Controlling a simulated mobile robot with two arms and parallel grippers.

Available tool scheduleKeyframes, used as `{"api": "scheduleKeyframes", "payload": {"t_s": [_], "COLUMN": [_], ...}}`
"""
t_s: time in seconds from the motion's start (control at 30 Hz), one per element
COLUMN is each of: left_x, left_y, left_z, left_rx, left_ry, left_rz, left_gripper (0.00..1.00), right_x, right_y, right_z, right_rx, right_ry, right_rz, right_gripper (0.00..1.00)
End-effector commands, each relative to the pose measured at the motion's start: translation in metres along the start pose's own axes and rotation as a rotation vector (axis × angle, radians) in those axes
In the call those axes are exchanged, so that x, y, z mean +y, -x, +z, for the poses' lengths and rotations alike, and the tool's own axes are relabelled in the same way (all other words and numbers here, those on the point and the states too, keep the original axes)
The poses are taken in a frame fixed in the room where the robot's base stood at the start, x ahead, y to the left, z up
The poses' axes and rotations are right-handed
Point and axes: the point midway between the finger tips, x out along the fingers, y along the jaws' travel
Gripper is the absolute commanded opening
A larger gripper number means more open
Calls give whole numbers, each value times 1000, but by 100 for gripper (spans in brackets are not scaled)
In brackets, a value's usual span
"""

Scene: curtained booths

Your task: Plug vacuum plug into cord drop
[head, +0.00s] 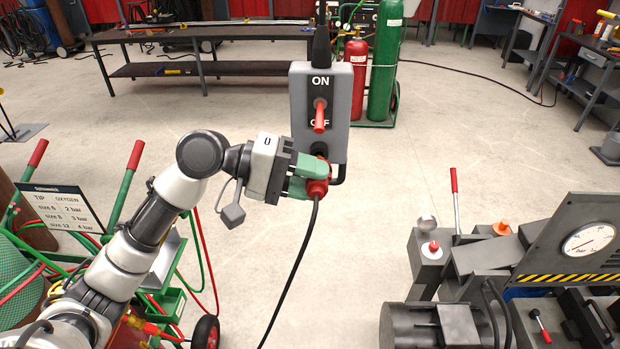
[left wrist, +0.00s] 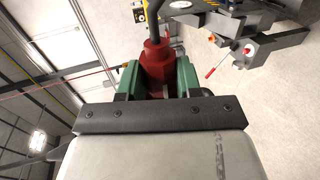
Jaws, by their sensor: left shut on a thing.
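A grey cord drop box (head: 338,140) hangs from a black cable, with ON and OFF labels and a red switch lever (head: 319,115). A dark socket (head: 319,150) shows at its lower end. My left gripper (head: 312,180) is shut on the red vacuum plug (head: 321,184), just below and in front of the socket. The plug overlaps the box's lower edge, and I cannot tell whether it is seated. A black cord (head: 300,248) runs down from the plug. In the left wrist view the red plug (left wrist: 158,65) sits between the green fingers. My right gripper is not in view.
A grey machine with a gauge (head: 588,240) stands at the lower right. A cart with hoses and an oxygen sign (head: 62,207) stands at the left. Green and red cylinders (head: 384,60) and a dark bench (head: 200,38) are behind. The floor between is clear.

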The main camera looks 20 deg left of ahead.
Motion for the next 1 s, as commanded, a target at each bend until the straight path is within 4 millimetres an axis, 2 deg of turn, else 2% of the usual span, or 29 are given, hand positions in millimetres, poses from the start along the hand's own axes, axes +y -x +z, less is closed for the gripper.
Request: {"api": "scheduleKeyframes", "payload": {"t_s": [0.63, 0.67, 0.7, 0.83, 1.0], "left_x": [1, 0, 0, 0, 0], "left_y": [0, 0, 0, 0, 0], "left_z": [-16, -16, -16, -16, -16], "left_rx": [0, 0, -1, -1, 0], "left_ry": [1, 1, 0, 0, 0], "left_rz": [1, 1, 1, 0, 0], "left_gripper": [7, 36, 42, 62, 64], "right_x": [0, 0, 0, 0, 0], "right_y": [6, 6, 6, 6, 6], "right_z": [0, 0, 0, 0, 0], "right_rx": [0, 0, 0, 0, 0], "right_ry": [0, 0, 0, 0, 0], "right_rz": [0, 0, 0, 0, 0], "right_gripper": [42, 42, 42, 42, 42]}}
